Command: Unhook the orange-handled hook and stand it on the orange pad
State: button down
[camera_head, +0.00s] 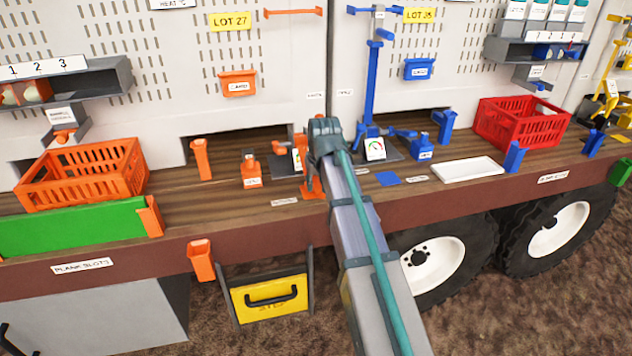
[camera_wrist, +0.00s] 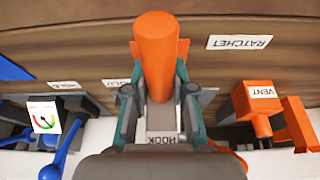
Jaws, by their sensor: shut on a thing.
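My gripper (camera_head: 322,138) is at the middle of the truck deck, with its teal fingers closed on the orange-handled hook. In the wrist view my gripper (camera_wrist: 158,108) has a finger on each side of the thick orange handle (camera_wrist: 155,55). A label reading HOOK shows between the fingers. In the head view an orange upright part of the hook (camera_head: 313,175) shows just left of my arm, partly hidden by it. The orange pad (camera_head: 312,194) shows at its lower end. I cannot tell whether the hook touches the pad.
A small orange VENT part (camera_head: 251,170) stands left of my gripper. A gauge (camera_head: 374,149) and a tall blue post (camera_head: 371,90) stand close to the right. An orange crate (camera_head: 82,172), a red crate (camera_head: 520,122) and a white tray (camera_head: 467,169) are farther off.

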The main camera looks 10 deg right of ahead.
jog(key=shift+f, duration=0.15)
jog(key=c, duration=0.9)
grip_release()
